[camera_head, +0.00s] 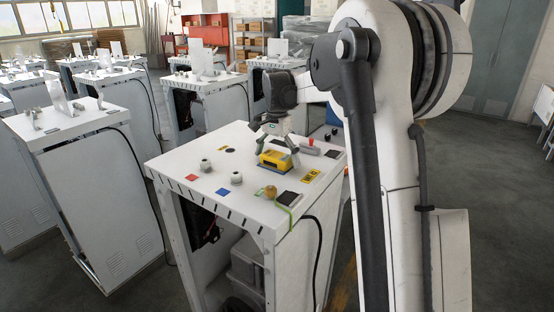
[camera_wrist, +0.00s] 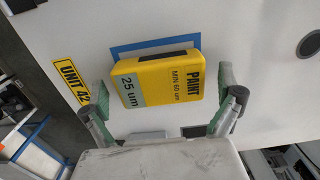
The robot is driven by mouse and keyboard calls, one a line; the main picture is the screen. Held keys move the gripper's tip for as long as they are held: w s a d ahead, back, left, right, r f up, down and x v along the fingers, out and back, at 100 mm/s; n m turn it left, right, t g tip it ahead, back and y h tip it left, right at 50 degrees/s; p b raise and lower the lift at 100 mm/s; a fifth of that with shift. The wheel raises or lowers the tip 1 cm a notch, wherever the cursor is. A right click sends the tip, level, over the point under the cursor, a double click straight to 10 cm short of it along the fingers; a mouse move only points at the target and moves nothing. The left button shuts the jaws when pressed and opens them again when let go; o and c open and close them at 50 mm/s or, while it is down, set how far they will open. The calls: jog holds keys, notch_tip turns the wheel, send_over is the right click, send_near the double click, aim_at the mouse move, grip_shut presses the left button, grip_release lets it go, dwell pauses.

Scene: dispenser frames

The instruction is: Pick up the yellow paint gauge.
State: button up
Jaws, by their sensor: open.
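The yellow paint gauge (camera_head: 275,158) lies on the white top of the dispenser frame (camera_head: 184,165). In the wrist view the gauge (camera_wrist: 158,80) shows the words "PAINT", "MIN 60 um" and a pale "25 um" label, with a blue outline (camera_wrist: 126,49) on the surface around its far side. My gripper (camera_head: 277,145) is over the gauge. In the wrist view my gripper (camera_wrist: 166,98) is open, with one finger to the left of the gauge and one to the right. A gap shows on both sides, and neither finger visibly touches it.
White knobs (camera_head: 236,178), a red-topped item (camera_head: 311,143), a tan roll (camera_head: 270,192) and a dark square (camera_head: 288,198) are on the same top. A "UNIT 42" label (camera_wrist: 72,80) is left of the gauge. Other white frames (camera_head: 75,125) stand behind and left.

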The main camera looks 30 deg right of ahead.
jog(key=c, duration=1.4)
jog(key=shift+c, duration=0.2)
